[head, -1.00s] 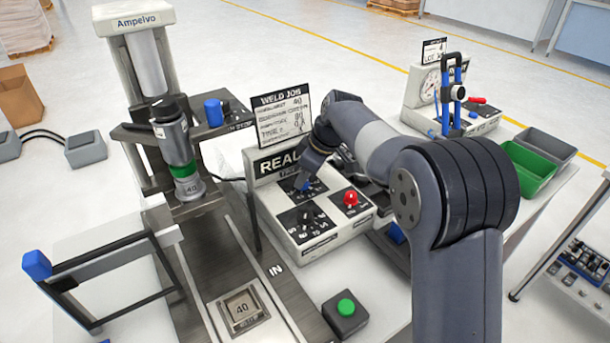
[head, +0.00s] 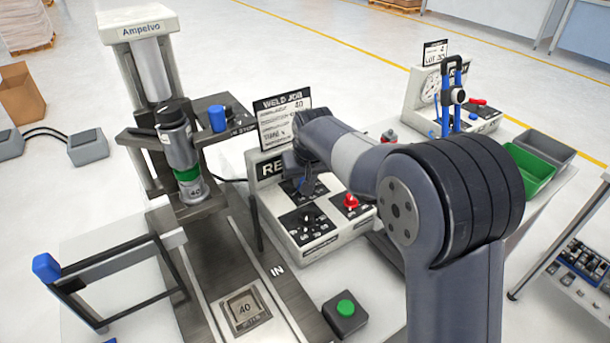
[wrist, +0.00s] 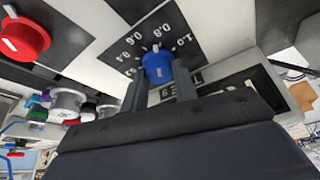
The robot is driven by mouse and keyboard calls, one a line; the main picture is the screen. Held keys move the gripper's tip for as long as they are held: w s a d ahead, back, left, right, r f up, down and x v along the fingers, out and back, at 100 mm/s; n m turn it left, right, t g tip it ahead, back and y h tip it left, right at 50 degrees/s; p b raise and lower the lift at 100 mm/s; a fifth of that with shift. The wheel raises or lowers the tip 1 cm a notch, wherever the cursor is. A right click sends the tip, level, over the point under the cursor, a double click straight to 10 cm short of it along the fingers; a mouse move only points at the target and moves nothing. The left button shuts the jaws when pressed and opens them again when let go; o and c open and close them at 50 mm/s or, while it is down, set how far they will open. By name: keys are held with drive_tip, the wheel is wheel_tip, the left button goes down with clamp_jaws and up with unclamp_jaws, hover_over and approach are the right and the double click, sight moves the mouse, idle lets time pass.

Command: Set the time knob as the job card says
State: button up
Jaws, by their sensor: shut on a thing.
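The blue time knob (wrist: 158,66) sits on a dark dial plate marked 0.4, 0.6, 0.8 and 1.0 in the wrist view. My gripper (wrist: 160,84) is shut on it, one finger at each side. A small white mark shows at the knob's upper edge, between the 0.6 and 0.8 side of the scale; its exact setting is unclear. The job card (head: 282,112), headed WELD JOB, stands behind the control box (head: 330,243). Its first value reads 40; my arm covers its lower right and the time line is not legible. In the head view my wrist hides most of the blue knob.
A red knob (head: 350,203) and a black knob (head: 307,218) are close to my gripper on the same box. A green button (head: 346,308) stands in front, and the weld head (head: 178,145) is at left. Green and grey bins (head: 530,168) are at right.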

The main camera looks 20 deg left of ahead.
drive_tip(key=shift+m+h, duration=0.4)
drive_tip(key=shift+m, duration=0.6)
drive_tip(key=o, duration=1)
drive_tip(key=shift+c, duration=0.2)
drive_tip(key=v, duration=1)
drive_tip(key=shift+s+r, duration=0.25)
drive_tip(key=shift+r, duration=0.1)
drive_tip(key=shift+o, duration=0.2)
drive_tip(key=shift+a, duration=0.1)
